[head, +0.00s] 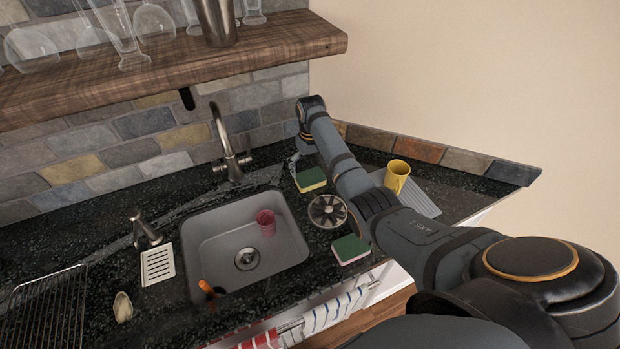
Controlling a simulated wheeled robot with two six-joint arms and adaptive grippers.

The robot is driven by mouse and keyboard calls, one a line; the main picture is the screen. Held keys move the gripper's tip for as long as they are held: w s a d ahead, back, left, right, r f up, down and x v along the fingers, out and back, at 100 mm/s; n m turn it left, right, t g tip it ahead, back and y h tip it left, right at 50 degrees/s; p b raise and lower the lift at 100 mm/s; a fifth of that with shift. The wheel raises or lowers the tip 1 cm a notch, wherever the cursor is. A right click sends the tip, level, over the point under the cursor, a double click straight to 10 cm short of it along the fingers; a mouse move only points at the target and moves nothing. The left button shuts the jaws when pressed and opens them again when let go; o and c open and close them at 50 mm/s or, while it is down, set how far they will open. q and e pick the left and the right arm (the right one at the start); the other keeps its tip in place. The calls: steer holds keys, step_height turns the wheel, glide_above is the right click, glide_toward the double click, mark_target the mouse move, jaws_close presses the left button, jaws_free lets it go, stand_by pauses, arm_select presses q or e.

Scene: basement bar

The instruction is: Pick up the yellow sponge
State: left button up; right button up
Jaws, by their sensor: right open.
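Two sponges with green tops lie on the dark countertop. The back sponge (311,181) shows a yellow side and sits right of the sink, near the tap. The front sponge (350,249) shows a pale side and lies near the counter's front edge. My right arm reaches over the counter to the back. My right gripper (293,163) is open, just behind and left of the back sponge, partly hidden by its own wrist. I cannot tell if it touches the sponge. My left gripper is not in view.
A round metal strainer (327,211) lies between the sponges. The sink (215,245) holds a red cup (266,222). A yellow mug (397,176) stands right of my arm on a grey ribbed mat (422,200). A wooden shelf (200,62) with glassware hangs above the tap (228,150).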

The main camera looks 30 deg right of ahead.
mark_target(310, 176)
step_height(310, 176, down, 4)
steer(key=shift+s+a+r+p, duration=0.1)
steer(key=shift+r+p, duration=0.1)
steer(key=shift+p, duration=0.1)
steer(key=shift+f, duration=0.2)
steer(key=c, duration=0.5)
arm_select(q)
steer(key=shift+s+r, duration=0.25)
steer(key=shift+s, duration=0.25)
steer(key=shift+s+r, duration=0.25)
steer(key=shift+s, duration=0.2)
arm_select(e)
steer(key=shift+o, duration=0.2)
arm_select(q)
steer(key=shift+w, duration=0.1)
arm_select(e)
steer(key=shift+r, duration=0.1)
